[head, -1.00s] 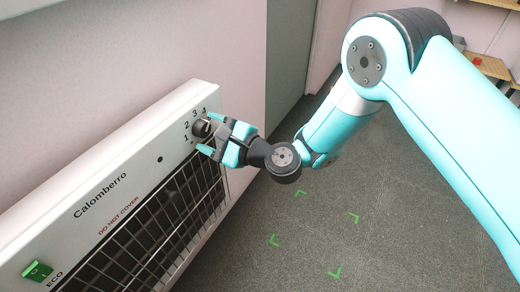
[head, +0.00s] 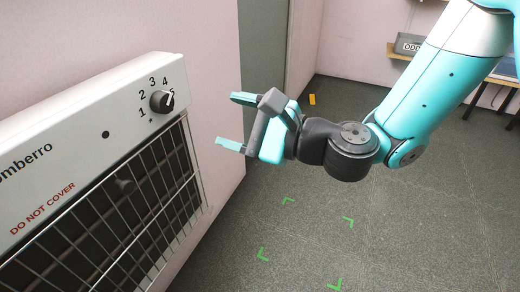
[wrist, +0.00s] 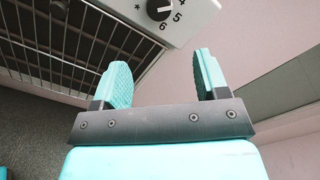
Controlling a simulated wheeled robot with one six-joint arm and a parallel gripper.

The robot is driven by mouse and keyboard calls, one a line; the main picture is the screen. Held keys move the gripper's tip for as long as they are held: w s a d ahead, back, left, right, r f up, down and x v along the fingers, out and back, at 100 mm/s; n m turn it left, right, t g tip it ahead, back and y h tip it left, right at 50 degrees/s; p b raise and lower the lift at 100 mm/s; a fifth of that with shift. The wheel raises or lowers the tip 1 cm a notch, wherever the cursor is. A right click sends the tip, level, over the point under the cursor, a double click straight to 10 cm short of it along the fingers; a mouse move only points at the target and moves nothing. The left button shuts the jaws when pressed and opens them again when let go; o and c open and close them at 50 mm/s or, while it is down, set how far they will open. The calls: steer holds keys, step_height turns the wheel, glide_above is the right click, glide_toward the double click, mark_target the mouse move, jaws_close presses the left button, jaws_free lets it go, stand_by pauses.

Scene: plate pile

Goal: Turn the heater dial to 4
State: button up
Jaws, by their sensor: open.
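The heater dial (head: 162,101) is a round black knob with a white mark on the heater's white panel. Its mark points to the right, near 4 and 5; I cannot tell exactly which. The dial also shows in the wrist view at the top edge (wrist: 158,9), partly cut off, with 4, 5 and 6 beside it. My gripper (head: 236,122) is open and empty, to the right of the dial and clear of it. In the wrist view, my gripper's fingers (wrist: 162,65) stand apart, with the dial beyond them.
The heater's wire grille (head: 110,205) lies below the panel. Pink wall (head: 215,60) stands behind the heater. The grey floor (head: 310,225) with green corner marks is clear. A shelf with a grey box (head: 408,44) is at the back right.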

steer(key=b+v, duration=0.2)
steer(key=v, duration=0.2)
steer(key=shift+s, duration=0.1)
